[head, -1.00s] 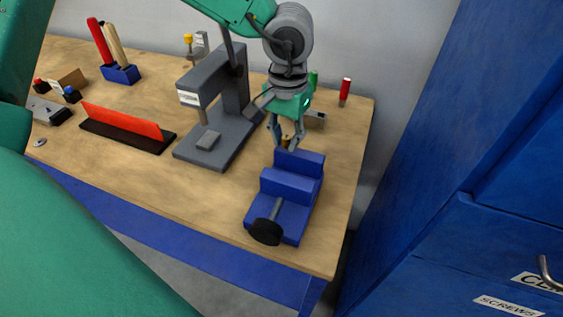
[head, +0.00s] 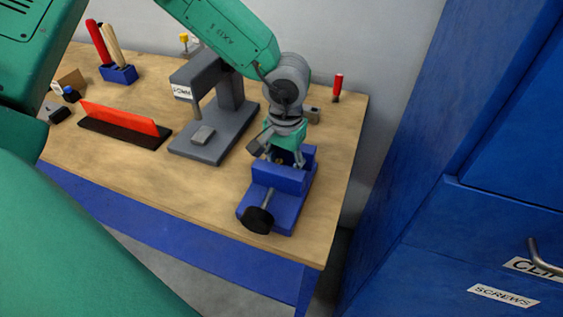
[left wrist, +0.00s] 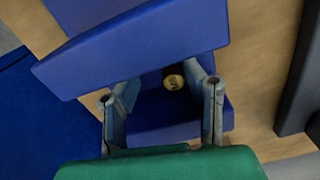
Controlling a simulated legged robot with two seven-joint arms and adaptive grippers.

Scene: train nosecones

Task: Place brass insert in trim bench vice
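The blue trim bench vice (head: 280,178) stands near the right front of the bench, its black-ended handle towards the front edge. My left gripper (head: 283,163) is down at the vice jaws from above. In the left wrist view my left gripper (left wrist: 163,82) has its two fingers spread apart. The round brass insert (left wrist: 173,82), with dark marking on its end, lies between the fingers and in the gap between the blue vice jaws (left wrist: 140,48). It is closer to the right finger, with a clear gap on the left. How deep it sits cannot be told. My right gripper is not in view.
A grey press (head: 215,125) stands just left of the vice. A red panel on a black base (head: 125,128) and a blue holder with red and tan handles (head: 118,74) are farther left. A red-topped tool (head: 337,88) stands behind. Blue cabinets (head: 440,130) fill the right.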

